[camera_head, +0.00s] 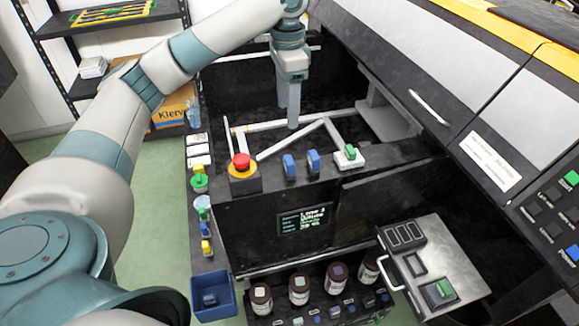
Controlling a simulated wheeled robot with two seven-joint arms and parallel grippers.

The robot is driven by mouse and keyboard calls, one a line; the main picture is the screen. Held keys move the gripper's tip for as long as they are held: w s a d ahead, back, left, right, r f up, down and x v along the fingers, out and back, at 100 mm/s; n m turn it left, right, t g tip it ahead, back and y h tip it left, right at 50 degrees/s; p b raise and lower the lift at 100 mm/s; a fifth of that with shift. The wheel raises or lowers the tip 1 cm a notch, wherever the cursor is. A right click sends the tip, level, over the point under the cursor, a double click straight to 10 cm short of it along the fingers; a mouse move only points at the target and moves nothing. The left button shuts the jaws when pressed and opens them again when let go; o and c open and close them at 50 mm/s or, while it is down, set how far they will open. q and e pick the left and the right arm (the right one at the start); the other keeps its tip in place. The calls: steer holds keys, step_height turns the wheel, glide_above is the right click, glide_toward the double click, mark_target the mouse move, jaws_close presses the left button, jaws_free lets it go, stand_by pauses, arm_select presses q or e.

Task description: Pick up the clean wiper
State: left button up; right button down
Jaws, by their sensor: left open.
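My left gripper (293,122) points straight down over the dark open bay of the printer, its fingers side by side from this angle. The fingertips are close to pale bars (285,137) that run across the bay; whether they touch cannot be told. I cannot tell for sure which thing is the clean wiper. Small white items (197,147) lie on the narrow ledge left of the bay. Nothing shows held in the left gripper. My right gripper is out of the picture.
A red stop button (241,161) and blue clips (289,165) stand along the bay's front edge. Several ink bottles (299,289) stand below, near a blue bin (213,299). A metal panel box (434,268) is at the right. The printer's sloped cover (410,70) bounds the bay.

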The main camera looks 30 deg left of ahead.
arm_select(q)
steer(key=p, duration=0.3)
glide_toward(289, 159)
step_height(289, 159, down, 5)
steer(key=shift+a+f, duration=0.1)
steer(key=shift+a, duration=0.05)
steer(key=shift+f, duration=0.1)
steer(key=shift+f, duration=0.2)
steer(key=f+p, duration=0.2)
steer(key=f, duration=0.2)
steer(key=shift+d, duration=0.2)
steer(key=shift+f, duration=0.3)
steer(key=shift+c, duration=0.6)
steer(key=c, duration=1)
